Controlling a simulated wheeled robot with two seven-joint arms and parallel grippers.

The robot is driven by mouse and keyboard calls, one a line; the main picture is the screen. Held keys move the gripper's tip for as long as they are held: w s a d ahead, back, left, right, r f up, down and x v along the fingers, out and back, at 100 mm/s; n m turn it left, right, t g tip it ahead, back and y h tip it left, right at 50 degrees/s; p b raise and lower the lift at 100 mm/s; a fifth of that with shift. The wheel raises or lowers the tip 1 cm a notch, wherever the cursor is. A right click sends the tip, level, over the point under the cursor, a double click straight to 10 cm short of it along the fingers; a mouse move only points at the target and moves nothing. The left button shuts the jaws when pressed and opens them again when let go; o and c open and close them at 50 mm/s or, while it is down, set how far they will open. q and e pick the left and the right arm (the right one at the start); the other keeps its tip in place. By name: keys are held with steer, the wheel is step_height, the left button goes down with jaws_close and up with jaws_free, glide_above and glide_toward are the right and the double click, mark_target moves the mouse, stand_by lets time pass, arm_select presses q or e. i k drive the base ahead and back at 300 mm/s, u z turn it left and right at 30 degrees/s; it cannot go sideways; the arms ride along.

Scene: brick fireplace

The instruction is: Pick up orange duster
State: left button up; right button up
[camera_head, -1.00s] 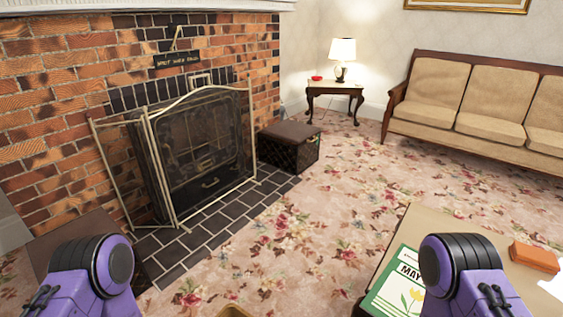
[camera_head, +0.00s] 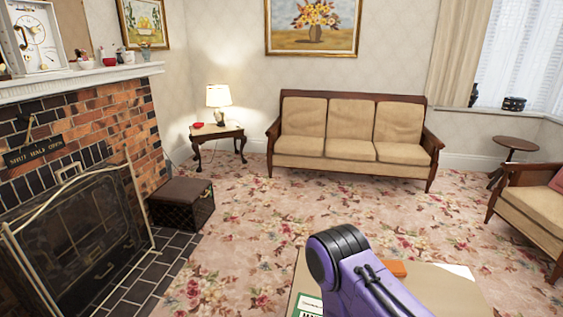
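A small orange block (camera_head: 396,268), which may be the orange duster, lies on a beige-topped table (camera_head: 436,288) at the bottom of the head view. My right purple arm, with a black rounded joint, stands in front of the table and hides part of it, close to the left of the block in the picture. My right gripper is outside the frame. My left arm and gripper are not in view.
A green-and-white booklet (camera_head: 307,306) and white paper (camera_head: 457,271) lie on the table. The fireplace screen (camera_head: 80,237) and a dark box (camera_head: 181,204) stand at left. A sofa (camera_head: 352,133) and lamp table (camera_head: 217,134) stand behind. Open carpet (camera_head: 265,215) lies between.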

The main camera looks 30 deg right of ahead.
mark_target(396, 266)
steer(key=z, duration=1.65)
steer(key=k, duration=0.15)
steer(key=z, duration=1.45)
steer(key=i, duration=1.4)
steer(key=u, duration=3)
steer(key=i, duration=0.45)
steer(key=z, duration=0.1)
